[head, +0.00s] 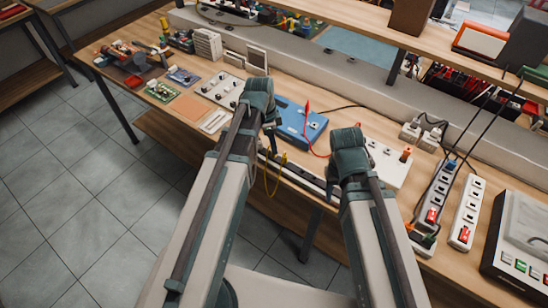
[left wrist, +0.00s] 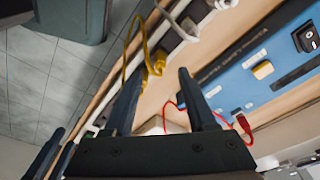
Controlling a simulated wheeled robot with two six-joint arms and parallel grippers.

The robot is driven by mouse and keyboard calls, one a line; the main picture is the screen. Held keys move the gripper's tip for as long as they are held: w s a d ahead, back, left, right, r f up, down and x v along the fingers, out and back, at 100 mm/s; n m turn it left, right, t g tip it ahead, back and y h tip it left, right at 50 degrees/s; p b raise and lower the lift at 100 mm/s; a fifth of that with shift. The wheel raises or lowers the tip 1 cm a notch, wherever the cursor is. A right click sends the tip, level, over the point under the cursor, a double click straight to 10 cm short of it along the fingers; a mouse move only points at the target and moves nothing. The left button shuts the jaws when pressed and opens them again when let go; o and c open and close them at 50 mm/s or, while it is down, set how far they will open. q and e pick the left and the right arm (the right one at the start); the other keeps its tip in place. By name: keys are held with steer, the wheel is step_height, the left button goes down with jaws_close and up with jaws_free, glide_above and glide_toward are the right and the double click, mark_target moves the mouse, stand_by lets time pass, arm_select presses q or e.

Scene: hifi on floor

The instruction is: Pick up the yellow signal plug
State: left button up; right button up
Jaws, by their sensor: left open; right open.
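The yellow signal plug (head: 283,158) is at the front edge of the bench, below the blue device (head: 298,122), with its yellow cable (head: 269,185) hanging in a loop over the edge. In the left wrist view the yellow plug (left wrist: 157,63) shows just beyond and between the two fingertips of my open left gripper (left wrist: 158,78). The fingers look apart from it. In the head view my left gripper (head: 270,130) is just above and left of the plug. My right gripper (head: 333,185) is open to the right of it, its fingers mostly hidden by its wrist.
A red plug (head: 307,106) with a red cable is at the blue device, close to the left gripper's right finger in the wrist view (left wrist: 242,122). Power strips (head: 466,212) lie at right. Circuit boards (head: 160,92) and small parts crowd the left.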

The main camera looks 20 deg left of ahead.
arm_select(q)
step_height(320, 180, down, 5)
steer(key=b, duration=0.5)
steer(key=shift+w+d+f, duration=0.1)
steer(key=shift+d, duration=0.05)
jaws_close()
